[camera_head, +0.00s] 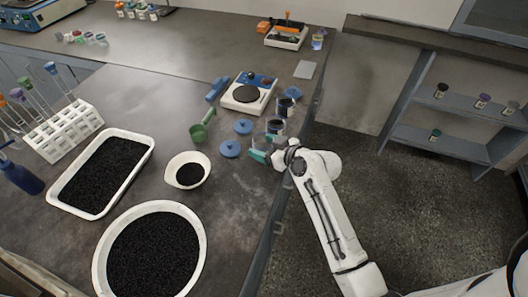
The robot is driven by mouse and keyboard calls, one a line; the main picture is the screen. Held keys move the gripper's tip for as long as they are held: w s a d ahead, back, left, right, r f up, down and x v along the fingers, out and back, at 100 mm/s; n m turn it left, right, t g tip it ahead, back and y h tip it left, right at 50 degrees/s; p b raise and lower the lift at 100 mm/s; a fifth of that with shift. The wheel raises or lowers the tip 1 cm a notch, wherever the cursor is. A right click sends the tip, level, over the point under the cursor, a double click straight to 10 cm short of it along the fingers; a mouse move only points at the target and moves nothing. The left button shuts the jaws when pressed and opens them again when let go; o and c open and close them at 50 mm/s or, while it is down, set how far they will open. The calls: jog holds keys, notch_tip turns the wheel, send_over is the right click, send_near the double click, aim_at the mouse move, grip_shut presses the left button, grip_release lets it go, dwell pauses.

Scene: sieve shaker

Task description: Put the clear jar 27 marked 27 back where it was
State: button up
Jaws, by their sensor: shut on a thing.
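My gripper (264,155) is at the right edge of the dark bench, its teal fingers shut on a small clear jar (274,139) that is mostly hidden by the fingers and wrist. The number on the jar is too small to read. Just behind stand clear jars with dark contents, one (276,125) close to the gripper and another (286,106) farther back. I cannot tell whether the held jar touches the bench.
Blue lids (230,149) and a green scoop (203,127) lie left of my gripper. A balance (248,93) stands behind. A white bowl (206,165) and a tray of black grains (60,207) are farther left. Shelves (440,153) with small jars stand across the floor.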

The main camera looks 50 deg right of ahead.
jog(key=shift+w+d+f, duration=0.1)
jog(key=shift+w+f, duration=0.05)
jog(key=shift+f, duration=0.85)
jog(key=shift+w+d+f, duration=0.1)
jog(key=shift+w+f, duration=0.05)
jog(key=shift+f, duration=0.8)
jog(key=shift+f, duration=0.15)
jog(key=o, duration=1.2)
